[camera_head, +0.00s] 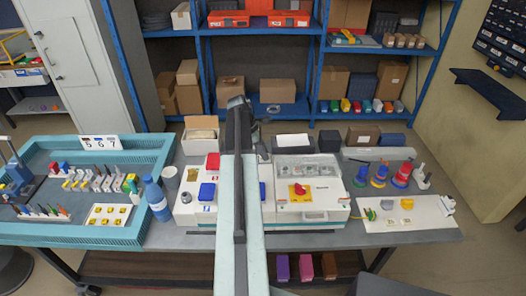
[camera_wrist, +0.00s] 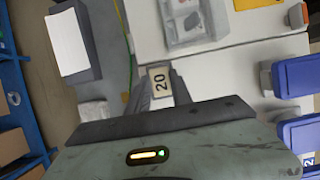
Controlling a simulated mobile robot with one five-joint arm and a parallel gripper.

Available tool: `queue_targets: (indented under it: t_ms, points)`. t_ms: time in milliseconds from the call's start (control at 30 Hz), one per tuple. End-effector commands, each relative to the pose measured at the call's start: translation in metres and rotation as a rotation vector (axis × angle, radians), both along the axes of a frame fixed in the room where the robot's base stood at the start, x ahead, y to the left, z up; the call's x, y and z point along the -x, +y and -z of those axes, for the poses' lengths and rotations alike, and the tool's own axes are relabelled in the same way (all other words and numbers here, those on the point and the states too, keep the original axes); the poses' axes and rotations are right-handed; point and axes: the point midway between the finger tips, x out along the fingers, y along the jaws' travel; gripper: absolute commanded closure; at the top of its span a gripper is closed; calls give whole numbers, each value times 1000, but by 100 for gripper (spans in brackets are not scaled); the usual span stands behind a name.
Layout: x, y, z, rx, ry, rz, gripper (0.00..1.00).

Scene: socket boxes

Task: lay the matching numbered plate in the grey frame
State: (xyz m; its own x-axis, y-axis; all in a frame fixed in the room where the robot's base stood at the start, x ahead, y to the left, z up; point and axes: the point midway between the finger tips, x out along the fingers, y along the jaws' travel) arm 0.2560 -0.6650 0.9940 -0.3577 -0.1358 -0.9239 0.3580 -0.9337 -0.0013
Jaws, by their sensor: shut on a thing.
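My gripper (camera_wrist: 160,88) is shut on a small cream plate (camera_wrist: 159,80) with a black "20" on it, seen in the wrist view. The number reads sideways there. The plate sits between the fingertips, above the pale top of a white box (camera_wrist: 215,72). In the head view my raised arm hides the gripper and the plate. I cannot pick out the grey frame for certain in either view. A blue block (camera_wrist: 298,76) stands at the right of the wrist view, and a small numbered tag (camera_wrist: 308,159) shows below it.
White socket boxes (camera_head: 310,213) stand on the grey bench behind my arm. A teal tray (camera_head: 75,237) with many small parts is at left, beside a blue bottle (camera_head: 156,198). Coloured ring stacks (camera_head: 401,175) stand at right. An open carton (camera_head: 201,140) is at the back.

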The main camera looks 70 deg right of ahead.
Motion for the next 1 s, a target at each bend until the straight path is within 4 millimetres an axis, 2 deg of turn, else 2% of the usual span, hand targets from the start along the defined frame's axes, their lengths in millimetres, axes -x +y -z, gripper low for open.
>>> queue_targets:
  t_ms: [233,700,733,800,833,1000]
  points:
    - [0,0,10,0,0,-1,100]
    - [-1,1,14,0,0,-2,100]
    - [-1,1,14,0,0,-2,71]
    - [-1,1,13,0,0,-2,52]
    - [-1,1,13,-1,0,-2,48]
    - [-1,2,13,-3,0,-1,48]
